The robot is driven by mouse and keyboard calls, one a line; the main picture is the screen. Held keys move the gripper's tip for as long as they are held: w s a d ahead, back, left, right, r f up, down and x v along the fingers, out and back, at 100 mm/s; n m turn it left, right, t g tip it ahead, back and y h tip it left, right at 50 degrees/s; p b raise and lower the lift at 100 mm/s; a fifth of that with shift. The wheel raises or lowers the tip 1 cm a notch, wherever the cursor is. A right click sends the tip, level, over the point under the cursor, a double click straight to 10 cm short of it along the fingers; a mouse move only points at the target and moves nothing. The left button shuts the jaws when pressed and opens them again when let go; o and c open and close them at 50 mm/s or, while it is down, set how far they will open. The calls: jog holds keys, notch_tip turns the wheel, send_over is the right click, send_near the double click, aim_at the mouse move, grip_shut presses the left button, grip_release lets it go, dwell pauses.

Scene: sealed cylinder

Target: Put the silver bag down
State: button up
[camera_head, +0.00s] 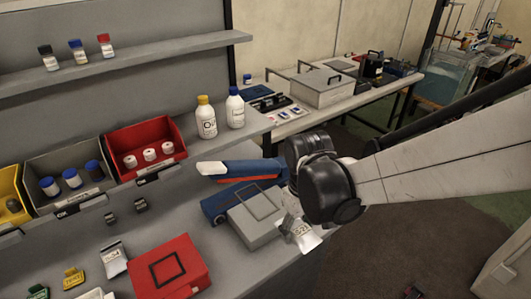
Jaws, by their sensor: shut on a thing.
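A silver bag (303,238) with a pale printed label hangs tilted below the dark wrist of my arm, near the front right edge of the bench. My gripper (293,212) is shut on its upper part; the fingers are small and mostly hidden by the wrist. The bag overlaps the right end of a grey case (252,226) in the picture; whether they touch, I cannot tell. Another silver-grey bag (114,260) lies on the bench at the left.
A red case (168,272) lies on the bench, with small yellow bags (74,279) to its left. A blue and orange device (240,170) lies behind the grey case. Red (150,137) and grey (62,175) bins and bottles (206,118) line the back. Bare bench shows between the two cases.

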jog(key=p, duration=0.2)
send_over(257, 202)
jog(key=shift+s+d, duration=0.2)
jog(key=shift+s, duration=0.05)
jog(key=f, duration=0.2)
jog(key=shift+w+a+f, duration=0.15)
jog(key=shift+w+f, duration=0.1)
jog(key=shift+f, duration=0.5)
jog(key=shift+f+b, duration=0.3)
jog(key=shift+f, duration=0.05)
jog(key=o, duration=1.2)
jog(key=shift+c, duration=0.2)
jog(key=shift+r, duration=0.15)
